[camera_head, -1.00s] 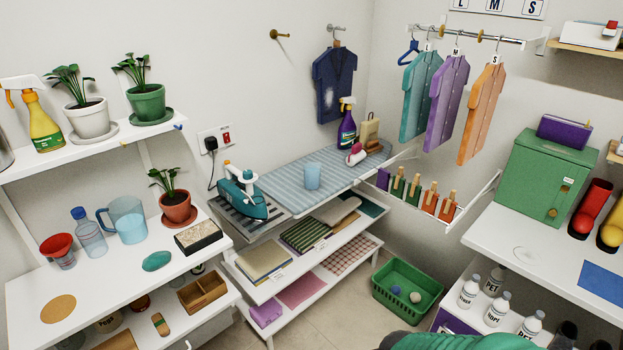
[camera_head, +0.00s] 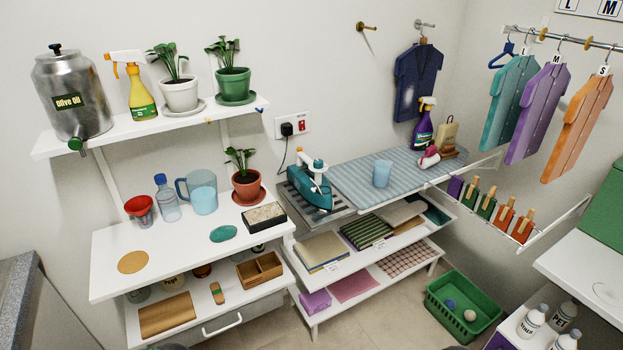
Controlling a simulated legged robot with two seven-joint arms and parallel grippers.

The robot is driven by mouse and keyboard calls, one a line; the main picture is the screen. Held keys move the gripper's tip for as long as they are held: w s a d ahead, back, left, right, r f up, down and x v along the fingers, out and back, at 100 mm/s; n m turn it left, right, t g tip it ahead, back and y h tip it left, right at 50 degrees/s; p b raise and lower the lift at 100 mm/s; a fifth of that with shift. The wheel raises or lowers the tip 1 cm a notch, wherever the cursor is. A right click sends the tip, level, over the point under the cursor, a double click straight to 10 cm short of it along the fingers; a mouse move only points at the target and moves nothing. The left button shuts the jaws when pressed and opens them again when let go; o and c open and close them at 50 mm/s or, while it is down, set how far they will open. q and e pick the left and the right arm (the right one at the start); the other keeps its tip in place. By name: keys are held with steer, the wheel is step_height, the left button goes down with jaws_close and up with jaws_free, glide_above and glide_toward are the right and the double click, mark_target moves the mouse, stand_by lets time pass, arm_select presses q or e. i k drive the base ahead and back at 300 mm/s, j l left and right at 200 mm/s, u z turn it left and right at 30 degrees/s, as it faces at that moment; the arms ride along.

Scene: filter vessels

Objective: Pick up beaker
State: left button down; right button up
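A light-blue translucent cup-shaped beaker (camera_head: 382,173) stands upright on the striped ironing board (camera_head: 345,185), right of the iron. A larger clear blue jug with a handle (camera_head: 203,192) stands on the white shelf at the left. Next to it are a clear bottle with a blue cap (camera_head: 166,200) and a red funnel-topped vessel (camera_head: 140,210). I cannot tell which of these the task calls the beaker. Neither of my grippers shows in the head view.
A teal iron (camera_head: 310,188) rests at the board's left end. A potted plant (camera_head: 246,180), a patterned box (camera_head: 264,217) and a teal oval (camera_head: 223,234) share the white shelf (camera_head: 110,245). A green basket (camera_head: 463,305) sits on the floor at the right.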

mark_target(381, 175)
steer(key=i+l+u, duration=0.35)
steer(key=i+l, duration=1)
steer(key=i, duration=0.1)
